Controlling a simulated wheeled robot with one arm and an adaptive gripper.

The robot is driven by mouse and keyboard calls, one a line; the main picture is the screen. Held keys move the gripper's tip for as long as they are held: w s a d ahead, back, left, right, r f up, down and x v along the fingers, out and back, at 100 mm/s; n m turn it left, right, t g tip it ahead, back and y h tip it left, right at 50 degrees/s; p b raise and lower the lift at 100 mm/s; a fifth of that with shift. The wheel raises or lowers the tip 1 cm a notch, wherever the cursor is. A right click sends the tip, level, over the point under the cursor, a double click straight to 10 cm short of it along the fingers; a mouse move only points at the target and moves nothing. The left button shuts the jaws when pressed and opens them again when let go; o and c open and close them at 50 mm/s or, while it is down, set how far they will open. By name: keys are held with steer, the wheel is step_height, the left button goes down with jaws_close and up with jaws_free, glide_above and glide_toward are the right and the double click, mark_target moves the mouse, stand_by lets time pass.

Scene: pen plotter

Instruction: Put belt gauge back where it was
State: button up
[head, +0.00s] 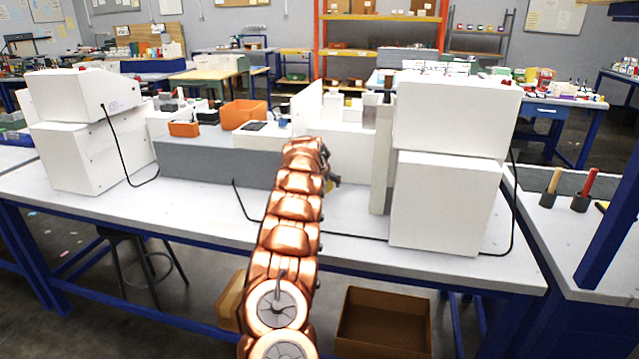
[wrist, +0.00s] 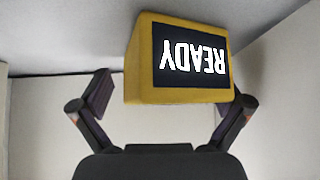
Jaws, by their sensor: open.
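A yellow block-shaped device with a dark screen reading "READY" (wrist: 190,57), most likely the belt gauge, appears upside down in the wrist view. It lies ahead of and between the two dark fingers of my gripper (wrist: 170,95). In the head view my gripper (head: 334,180) is at the far end of my copper arm, low by the white machine, and mostly hidden. A small bit of yellow shows beside it there. The spot where the gauge was cannot be made out.
A white cabinet (head: 447,200) stands right of my arm, and another white unit (head: 85,155) stands at the left. An orange bin (head: 243,114) sits on the machine's bed. Black cables cross the white bench (head: 190,207). Pale walls close in around my gripper in the wrist view.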

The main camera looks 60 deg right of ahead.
steer(key=shift+c, duration=0.2)
steer(key=shift+f, duration=0.1)
steer(key=c, duration=1.6)
